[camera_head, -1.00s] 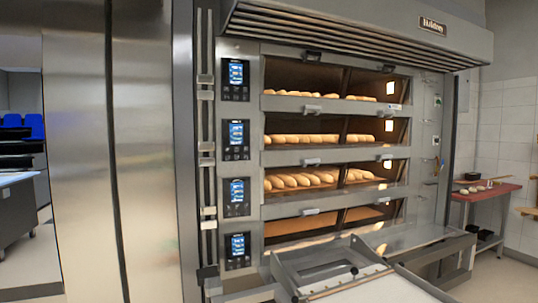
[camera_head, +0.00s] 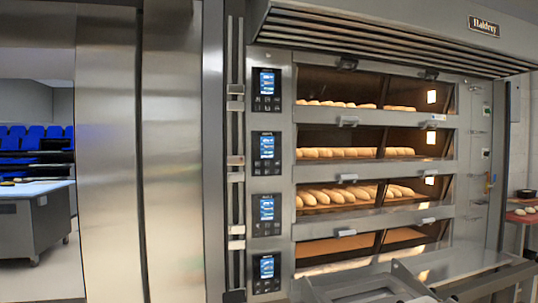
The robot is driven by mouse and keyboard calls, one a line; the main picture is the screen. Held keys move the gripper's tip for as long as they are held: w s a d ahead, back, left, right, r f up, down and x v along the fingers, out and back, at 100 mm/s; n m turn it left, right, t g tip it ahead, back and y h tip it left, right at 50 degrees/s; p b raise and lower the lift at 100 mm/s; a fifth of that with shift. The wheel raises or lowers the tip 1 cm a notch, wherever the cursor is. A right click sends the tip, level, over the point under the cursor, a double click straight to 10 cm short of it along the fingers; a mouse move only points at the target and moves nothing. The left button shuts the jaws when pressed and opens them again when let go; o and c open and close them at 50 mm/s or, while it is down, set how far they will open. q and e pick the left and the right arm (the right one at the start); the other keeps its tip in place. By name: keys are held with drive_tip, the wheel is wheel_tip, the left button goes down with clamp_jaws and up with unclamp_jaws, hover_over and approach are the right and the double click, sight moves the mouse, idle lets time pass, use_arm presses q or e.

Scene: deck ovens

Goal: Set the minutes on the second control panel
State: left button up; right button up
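The second control panel from the top (camera_head: 267,152) is a dark panel with a lit blue screen and buttons below it, on the left side of the deck oven (camera_head: 285,185). Similar panels sit above it (camera_head: 267,88), below it (camera_head: 266,215) and at the bottom (camera_head: 266,272). The screen text is too small to read. Neither of my grippers shows in the head view, so nothing is seen touching the panels.
The oven's decks hold rows of bread loaves (camera_head: 345,197); the lowest deck looks empty. A metal loader frame (camera_head: 375,285) stands low in front. Tall steel doors (camera_head: 140,150) are at left, with a worktable (camera_head: 35,215) beyond.

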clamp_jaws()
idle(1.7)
